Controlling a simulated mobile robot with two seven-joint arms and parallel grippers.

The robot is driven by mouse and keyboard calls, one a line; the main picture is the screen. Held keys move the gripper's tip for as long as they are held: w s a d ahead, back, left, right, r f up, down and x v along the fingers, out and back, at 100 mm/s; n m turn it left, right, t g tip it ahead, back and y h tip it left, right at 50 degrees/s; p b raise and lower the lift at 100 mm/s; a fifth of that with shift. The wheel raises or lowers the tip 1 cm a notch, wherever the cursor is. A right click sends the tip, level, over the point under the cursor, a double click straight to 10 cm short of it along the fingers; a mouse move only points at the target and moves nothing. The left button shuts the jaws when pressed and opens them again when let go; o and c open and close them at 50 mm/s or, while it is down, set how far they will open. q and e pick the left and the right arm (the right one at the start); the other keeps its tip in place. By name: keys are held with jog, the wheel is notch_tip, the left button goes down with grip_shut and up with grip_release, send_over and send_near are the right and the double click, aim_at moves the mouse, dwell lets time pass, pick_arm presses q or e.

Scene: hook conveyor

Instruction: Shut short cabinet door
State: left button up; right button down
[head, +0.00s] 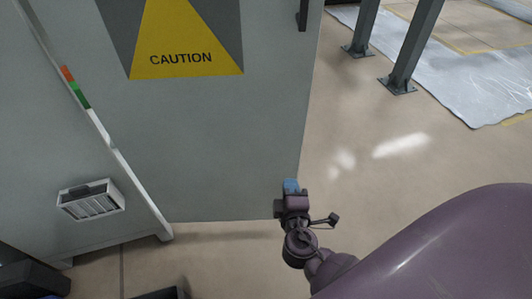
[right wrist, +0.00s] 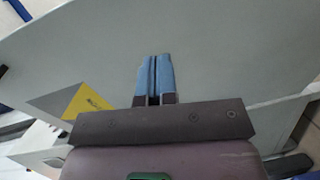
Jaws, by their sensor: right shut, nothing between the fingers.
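The grey cabinet door (head: 215,145) carries a yellow CAUTION triangle (head: 185,45) and stands out to the right of the cabinet body. It looks open. A dark handle (head: 303,15) is near its right edge at the top. My right gripper (head: 290,187) is shut and empty, at the door's lower right corner. In the right wrist view, its blue fingertips (right wrist: 155,75) lie together in front of the grey door panel (right wrist: 225,60); I cannot tell whether they touch it. The CAUTION sign (right wrist: 88,103) shows to their left. My left gripper is not seen.
The cabinet body (head: 30,170) at the left has a vent (head: 91,201) and a pale edge with red and green marks (head: 75,88). Grey metal posts (head: 410,50) stand on the floor at the upper right by a pale sheet (head: 480,70). Floor (head: 400,150) right of the door is clear.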

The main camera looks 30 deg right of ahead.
jog(key=a+n+t, duration=0.1)
jog(key=a, duration=0.1)
send_near(277, 138)
jog(key=shift+h, duration=0.3)
jog(key=x, duration=0.7)
jog(key=shift+w+f+b, duration=0.25)
jog(key=shift+w+b, duration=0.05)
